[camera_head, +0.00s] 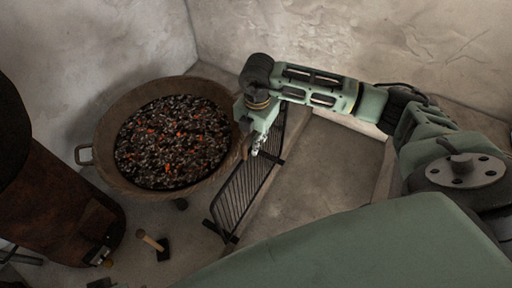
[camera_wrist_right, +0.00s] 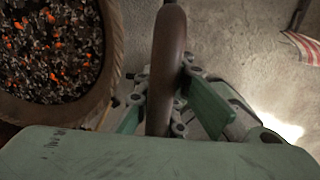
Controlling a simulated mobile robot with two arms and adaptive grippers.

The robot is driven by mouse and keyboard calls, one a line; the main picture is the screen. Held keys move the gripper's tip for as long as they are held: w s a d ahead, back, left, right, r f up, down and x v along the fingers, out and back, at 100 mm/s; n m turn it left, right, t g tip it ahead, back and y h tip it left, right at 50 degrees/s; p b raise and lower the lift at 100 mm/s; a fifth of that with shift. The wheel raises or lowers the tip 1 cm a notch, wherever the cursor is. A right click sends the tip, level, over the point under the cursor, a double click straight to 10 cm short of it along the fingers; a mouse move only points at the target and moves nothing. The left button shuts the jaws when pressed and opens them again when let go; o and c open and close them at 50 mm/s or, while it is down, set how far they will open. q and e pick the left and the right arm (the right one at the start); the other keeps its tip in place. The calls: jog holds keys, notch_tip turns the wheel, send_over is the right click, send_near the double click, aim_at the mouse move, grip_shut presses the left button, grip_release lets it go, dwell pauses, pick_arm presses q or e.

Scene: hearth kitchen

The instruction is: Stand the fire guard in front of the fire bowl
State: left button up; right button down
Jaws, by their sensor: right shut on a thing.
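The fire bowl (camera_head: 112,171) is a wide brown bowl full of dark coals with orange embers, at left centre in the head view. Its rim (camera_wrist_right: 112,60) shows at the left in the right wrist view. The fire guard (camera_head: 243,193) is a black barred panel with feet, standing about upright close to the bowl's right side. Whether its feet bear on the floor is hard to tell. My right gripper (camera_head: 258,151) is at its top edge, shut on its brown rounded handle (camera_wrist_right: 167,60). My left gripper is not in view.
A rusty brown cylinder (camera_head: 50,195) stands at the left. A small mallet (camera_head: 153,243) is on the floor below the bowl. Pale walls (camera_head: 330,40) close off the back. Bare floor (camera_head: 320,170) lies right of the guard. A striped cloth (camera_wrist_right: 303,45) shows in the wrist view.

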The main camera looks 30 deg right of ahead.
notch_tip(320, 180, down, 4)
jog(key=shift+r+b, duration=0.15)
jog(key=shift+b, duration=0.35)
jog(key=c, duration=2.3)
grip_release()
jog(key=shift+f, duration=0.2)
jog(key=o, duration=0.5)
jog(key=shift+c, duration=0.2)
